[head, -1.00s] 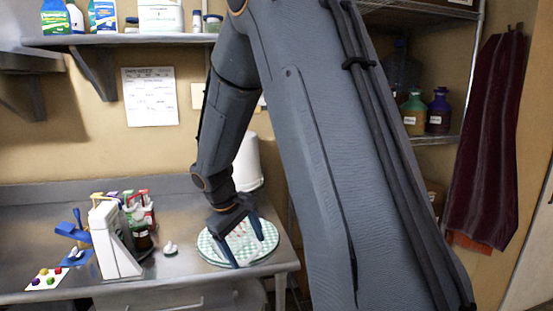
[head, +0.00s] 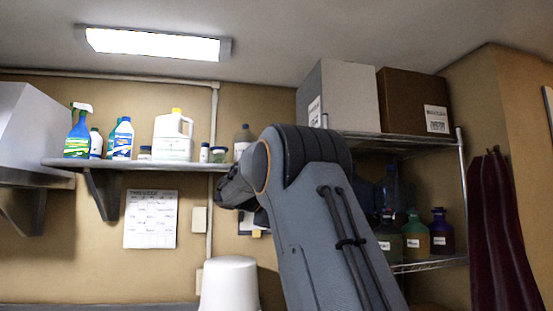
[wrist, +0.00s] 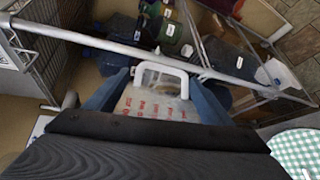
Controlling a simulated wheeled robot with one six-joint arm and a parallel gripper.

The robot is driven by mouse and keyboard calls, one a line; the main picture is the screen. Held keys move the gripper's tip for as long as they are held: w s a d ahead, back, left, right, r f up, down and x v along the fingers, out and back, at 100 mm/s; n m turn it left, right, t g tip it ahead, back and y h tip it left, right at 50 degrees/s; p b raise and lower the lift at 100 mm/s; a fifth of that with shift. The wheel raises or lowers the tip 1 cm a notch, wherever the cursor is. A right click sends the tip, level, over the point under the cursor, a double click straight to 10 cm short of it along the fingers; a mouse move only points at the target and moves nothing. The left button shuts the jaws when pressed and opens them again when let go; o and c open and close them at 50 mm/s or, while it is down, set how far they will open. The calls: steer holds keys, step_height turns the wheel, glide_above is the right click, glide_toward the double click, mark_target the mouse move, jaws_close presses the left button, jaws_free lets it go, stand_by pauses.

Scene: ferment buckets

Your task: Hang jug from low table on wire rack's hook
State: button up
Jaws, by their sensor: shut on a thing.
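The jug (wrist: 150,103) is translucent with red markings and a white handle. It sits between the blue fingers of my gripper (wrist: 157,95) in the wrist view, and they are shut on it. In the head view my arm hides the gripper and the jug. The wire rack (head: 430,264) stands at the right in the head view, with metal shelves and posts. In the wrist view a metal bar of the rack (wrist: 110,45) crosses just beyond the jug. I cannot make out the hook clearly. The low table cannot be told in these views.
Bottles (head: 415,236) stand on the rack, and large boxes (head: 343,92) sit on top. A wall shelf (head: 140,165) holds cleaning bottles. A white bucket (head: 229,285) stands below it. A green checked round mat (wrist: 300,148) shows at lower right.

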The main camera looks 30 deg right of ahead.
steer(key=s+d+r+m+g+h, duration=0.1)
steer(key=s+r+g, duration=0.1)
steer(key=r, duration=0.6)
steer(key=s+d+r+m+g+h, duration=0.1)
steer(key=s+d+r+m+g, duration=0.1)
steer(key=s+r, duration=0.3)
steer(key=s+d+r+m+g+h, duration=0.1)
steer(key=s+r+g, duration=0.2)
steer(key=r, duration=0.9)
steer(key=shift+s+d+m+h, duration=0.3)
steer(key=shift+s+d+m, duration=0.1)
steer(key=shift+s, duration=0.35)
